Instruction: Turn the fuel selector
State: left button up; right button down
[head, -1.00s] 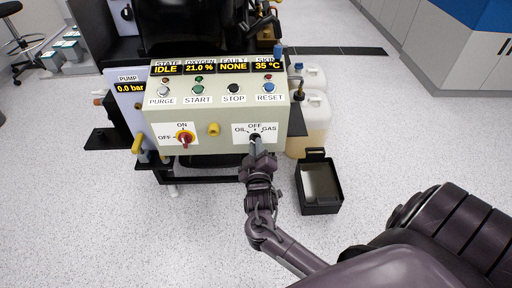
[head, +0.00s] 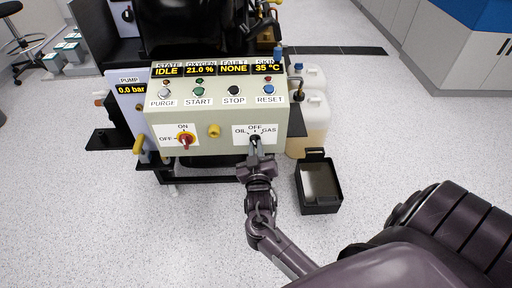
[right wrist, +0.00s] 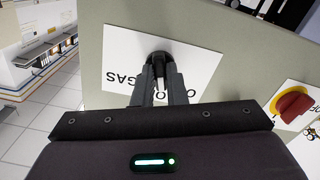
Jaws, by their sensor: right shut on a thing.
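The fuel selector (head: 255,136) is a small black knob on a white label marked OIL, OFF and GAS, on the lower right of the cream control panel's front face. My right gripper (head: 255,145) is at the knob with its fingers pointing into the panel. In the right wrist view the two fingers (right wrist: 159,75) are closed around the black knob (right wrist: 159,57). The fingers hide part of the knob and label, so I cannot tell its exact pointing. My left gripper is not in view.
A red-and-yellow ON/OFF switch (head: 185,139) and a yellow knob (head: 214,130) sit left of the selector. PURGE, START, STOP and RESET buttons are above; the display reads IDLE. A black open bin (head: 319,207) and white canisters (head: 313,117) stand to the right.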

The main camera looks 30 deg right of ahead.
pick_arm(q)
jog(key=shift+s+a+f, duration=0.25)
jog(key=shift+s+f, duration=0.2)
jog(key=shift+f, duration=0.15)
pick_arm(e)
jog(key=shift+m, duration=1.7)
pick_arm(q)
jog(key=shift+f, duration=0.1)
pick_arm(e)
jog(key=shift+m, duration=0.3)
jog(key=c, duration=1.5)
grip_release()
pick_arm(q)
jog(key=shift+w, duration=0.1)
pick_arm(e)
jog(key=shift+o, duration=0.2)
jog(key=shift+s, duration=0.1)
jog(key=shift+s+a, duration=0.25)
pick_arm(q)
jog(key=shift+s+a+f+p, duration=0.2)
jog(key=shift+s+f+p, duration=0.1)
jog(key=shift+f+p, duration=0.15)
pick_arm(e)
jog(key=v, duration=0.7)
